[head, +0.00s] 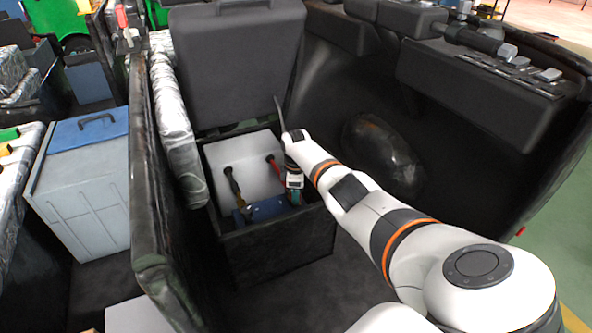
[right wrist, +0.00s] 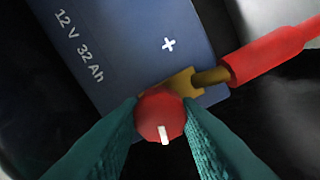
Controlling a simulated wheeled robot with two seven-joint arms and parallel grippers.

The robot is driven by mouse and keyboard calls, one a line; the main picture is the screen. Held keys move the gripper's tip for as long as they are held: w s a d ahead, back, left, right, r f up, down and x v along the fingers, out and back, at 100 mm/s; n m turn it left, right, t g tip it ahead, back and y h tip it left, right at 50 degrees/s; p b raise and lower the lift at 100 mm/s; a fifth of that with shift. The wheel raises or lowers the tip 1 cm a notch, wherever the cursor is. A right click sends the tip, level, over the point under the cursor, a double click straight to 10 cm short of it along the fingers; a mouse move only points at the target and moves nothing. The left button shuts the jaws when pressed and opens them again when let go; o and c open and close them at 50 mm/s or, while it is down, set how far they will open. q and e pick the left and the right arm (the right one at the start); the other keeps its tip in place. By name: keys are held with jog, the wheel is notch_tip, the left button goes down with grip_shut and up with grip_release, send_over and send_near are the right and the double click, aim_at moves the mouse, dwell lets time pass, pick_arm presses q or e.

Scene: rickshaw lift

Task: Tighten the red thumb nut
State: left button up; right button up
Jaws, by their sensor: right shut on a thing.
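The red thumb nut (right wrist: 161,115) is a round red knob with a white mark pointing toward the bottom of the right wrist view. It sits at a brass terminal (right wrist: 183,83) on the blue battery (right wrist: 130,45), by the plus sign. My right gripper (right wrist: 160,122) has its two green fingers closed on either side of the nut. In the head view my right gripper (head: 294,194) reaches down into the open box over the battery (head: 262,209), and its arm hides the nut. My left gripper is not in view.
A red cable (right wrist: 268,55) runs from the terminal to the upper right. The battery stands in an open black box (head: 275,251) with its lid (head: 235,65) raised. A dark wall (head: 146,170) stands left of the box; a grey case (head: 85,185) lies beyond it.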

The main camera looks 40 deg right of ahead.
jog(key=m, duration=0.3)
jog(key=shift+r+p, duration=0.1)
jog(key=shift+p, duration=0.2)
jog(key=m, duration=0.3)
jog(key=shift+m+p, duration=0.3)
jog(key=m, duration=0.2)
jog(key=shift+m, duration=0.3)
jog(key=m, duration=0.4)
jog(key=shift+p, duration=0.3)
jog(key=shift+m, duration=0.6)
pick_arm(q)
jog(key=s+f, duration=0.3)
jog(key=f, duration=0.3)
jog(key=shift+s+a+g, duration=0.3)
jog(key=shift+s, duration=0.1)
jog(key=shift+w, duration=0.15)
pick_arm(e)
jog(key=shift+m, duration=0.3)
